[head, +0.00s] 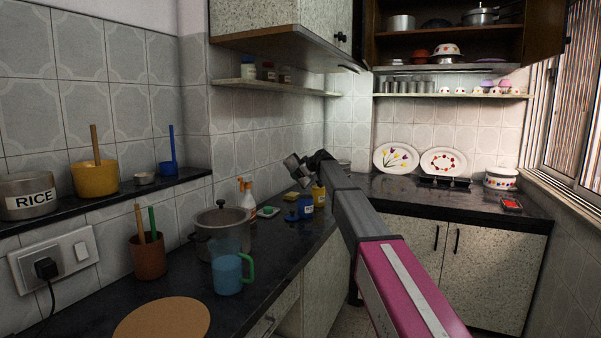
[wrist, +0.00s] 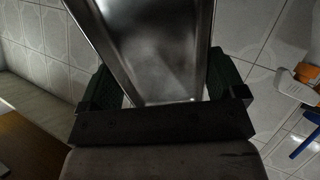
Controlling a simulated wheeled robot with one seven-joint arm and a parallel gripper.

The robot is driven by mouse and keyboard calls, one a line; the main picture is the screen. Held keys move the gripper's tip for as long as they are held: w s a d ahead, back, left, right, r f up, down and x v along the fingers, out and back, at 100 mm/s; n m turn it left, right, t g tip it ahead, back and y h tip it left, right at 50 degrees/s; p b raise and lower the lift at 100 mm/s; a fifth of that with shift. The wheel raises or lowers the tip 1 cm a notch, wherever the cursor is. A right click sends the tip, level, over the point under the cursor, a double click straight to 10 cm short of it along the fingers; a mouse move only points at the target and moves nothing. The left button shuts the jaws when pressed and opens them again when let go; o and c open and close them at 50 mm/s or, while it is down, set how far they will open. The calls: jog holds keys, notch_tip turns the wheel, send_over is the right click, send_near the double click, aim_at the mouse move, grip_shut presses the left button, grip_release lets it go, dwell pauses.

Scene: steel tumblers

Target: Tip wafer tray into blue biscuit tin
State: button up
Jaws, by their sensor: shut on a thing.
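My gripper (wrist: 161,88) is shut on a steel tray, the wafer tray (wrist: 160,50), with a dark green finger pad on each side of it. The tray's bare metal inside fills the middle of the wrist view; I see no wafers in the part that shows. In the head view my gripper (head: 312,163) is at the end of my arm, above the back of the left counter, and the tray (head: 297,170) is small and partly hidden there. A blue container (head: 305,206), which looks like the biscuit tin, stands on the counter below; its inside cannot be made out.
A yellow container (head: 319,194) stands close to the blue one. A wall shelf (head: 275,88) with jars hangs above. The right counter is mostly clear in front.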

aim_at(295, 165)
dwell(0.3)
jog(key=shift+w+a+r+n+g+h, duration=0.1)
jog(key=shift+w+a+n+g+h, duration=0.2)
jog(key=shift+a+g, duration=0.25)
jog(key=shift+w+a+r+n+g+h, duration=0.1)
jog(key=shift+w+a+n+g+h, duration=0.1)
jog(key=shift+w+a+n+g, duration=0.25)
jog(key=shift+w+a+g+h, duration=0.15)
jog(key=shift+a+g+h, duration=0.25)
jog(key=shift+g, duration=0.2)
jog(key=shift+w+a+r+g+h, duration=0.1)
jog(key=shift+w+r+g+h, duration=0.15)
jog(key=shift+g+h, duration=0.4)
jog(key=shift+r+n+g+h, duration=0.3)
jog(key=shift+g+h, duration=0.15)
jog(key=shift+g, duration=0.1)
jog(key=r+g+h, duration=0.1)
jog(key=r+h, duration=0.1)
jog(key=d+r+g+h, duration=0.1)
jog(key=r+g+h, duration=0.1)
jog(key=shift+s+r, duration=0.1)
jog(key=shift+r, duration=0.2)
jog(key=shift+s+d+r+m+g+h, duration=0.15)
jog(key=shift+r+m+g+h, duration=0.15)
jog(key=shift+m+h, duration=0.15)
jog(key=shift+f, duration=0.1)
